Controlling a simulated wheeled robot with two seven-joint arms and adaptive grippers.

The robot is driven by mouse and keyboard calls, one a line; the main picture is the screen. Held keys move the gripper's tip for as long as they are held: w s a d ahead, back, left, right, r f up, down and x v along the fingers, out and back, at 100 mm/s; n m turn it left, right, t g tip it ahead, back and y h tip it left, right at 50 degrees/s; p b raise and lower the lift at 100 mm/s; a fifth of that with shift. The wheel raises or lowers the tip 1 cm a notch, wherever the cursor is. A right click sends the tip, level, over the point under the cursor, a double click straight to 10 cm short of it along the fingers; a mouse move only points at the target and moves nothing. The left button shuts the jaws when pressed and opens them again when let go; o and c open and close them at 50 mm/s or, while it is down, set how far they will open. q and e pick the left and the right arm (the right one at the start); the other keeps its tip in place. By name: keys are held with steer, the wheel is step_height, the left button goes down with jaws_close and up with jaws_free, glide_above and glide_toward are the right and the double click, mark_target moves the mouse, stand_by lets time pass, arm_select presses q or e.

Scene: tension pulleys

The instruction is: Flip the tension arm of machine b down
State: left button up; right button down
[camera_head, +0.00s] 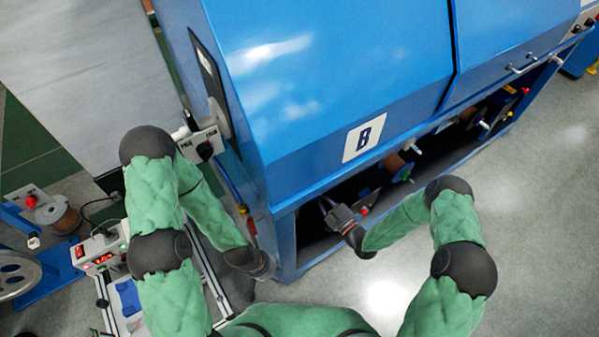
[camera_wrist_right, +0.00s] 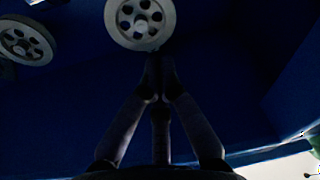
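Machine B is the large blue cabinet (camera_head: 330,60) with a "B" plate (camera_head: 363,137). In the head view my right gripper (camera_head: 328,206) reaches into its dark lower opening. In the right wrist view the fingers (camera_wrist_right: 161,72) come together just below a grey pulley wheel with holes (camera_wrist_right: 140,20). A grey bar (camera_wrist_right: 160,130) shows between the fingers, but I cannot tell if they hold it. The tension arm cannot be made out clearly in the dark. My left gripper (camera_head: 264,266) hangs low beside the cabinet's left front corner, and its fingers are unclear.
A second pulley wheel (camera_wrist_right: 25,42) is at left in the right wrist view. The cabinet's front post (camera_head: 284,245) stands between my two grippers. A white-framed cart (camera_head: 108,285) and a copper spool (camera_head: 57,215) are at left. The floor at right (camera_head: 545,190) is clear.

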steer(key=shift+s+a+r+n+t+y, duration=0.15)
steer(key=shift+s+r+n+y, duration=0.1)
steer(key=shift+r+n+y, duration=0.3)
steer(key=shift+s+d+r+n+t+y, duration=0.15)
steer(key=shift+s+r+n+y, duration=0.1)
steer(key=shift+r+n+y, duration=0.3)
steer(key=shift+a, duration=0.1)
steer(key=b+x, duration=0.3)
steer(key=x, duration=0.7)
step_height(320, 180, down, 20)
steer(key=shift+f, duration=0.25)
stand_by(0.4)
